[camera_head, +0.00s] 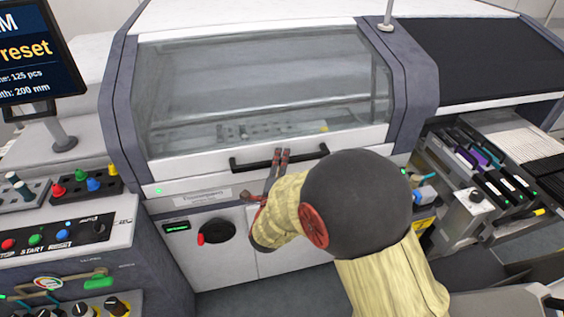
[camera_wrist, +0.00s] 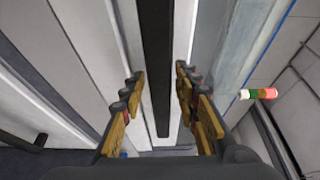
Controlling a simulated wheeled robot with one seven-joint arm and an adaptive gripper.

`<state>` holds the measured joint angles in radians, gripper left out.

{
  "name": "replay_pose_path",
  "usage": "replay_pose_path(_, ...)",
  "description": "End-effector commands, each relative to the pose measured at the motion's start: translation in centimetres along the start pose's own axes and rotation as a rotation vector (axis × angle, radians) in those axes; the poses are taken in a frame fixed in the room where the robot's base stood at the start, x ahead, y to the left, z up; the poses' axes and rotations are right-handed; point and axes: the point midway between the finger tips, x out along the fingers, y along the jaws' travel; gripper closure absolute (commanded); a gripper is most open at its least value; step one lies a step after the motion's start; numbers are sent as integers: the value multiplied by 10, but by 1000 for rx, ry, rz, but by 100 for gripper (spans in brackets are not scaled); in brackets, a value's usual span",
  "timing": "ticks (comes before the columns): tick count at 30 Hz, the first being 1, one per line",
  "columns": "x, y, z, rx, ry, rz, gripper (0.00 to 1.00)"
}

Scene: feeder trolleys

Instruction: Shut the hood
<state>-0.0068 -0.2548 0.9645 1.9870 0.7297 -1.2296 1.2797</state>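The hood (camera_head: 260,85) is a clear window in a white frame on the grey-and-white machine. It is down low over the opening; I cannot tell whether its lower edge is fully seated. A black bar handle (camera_head: 305,157) runs along its white lower rail, and it shows as a dark strip in the wrist view (camera_wrist: 156,60). My gripper (camera_head: 281,154) is at the middle of the handle. In the wrist view my gripper (camera_wrist: 160,78) has its fingers apart, one on each side of the bar, with no clear contact. My arm hides part of the cabinet front.
A control panel (camera_head: 50,240) with buttons and knobs stands at the left, below a screen (camera_head: 35,50). A feeder trolley (camera_head: 480,180) with coloured feeders is at the right. A signal light (camera_wrist: 258,94) in red, white and green shows in the wrist view.

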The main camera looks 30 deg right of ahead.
Motion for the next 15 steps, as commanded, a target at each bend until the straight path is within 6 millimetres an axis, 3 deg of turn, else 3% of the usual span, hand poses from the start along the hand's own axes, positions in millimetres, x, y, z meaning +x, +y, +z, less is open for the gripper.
replay_pose_path(15,0,0,0,0,0,1,100)
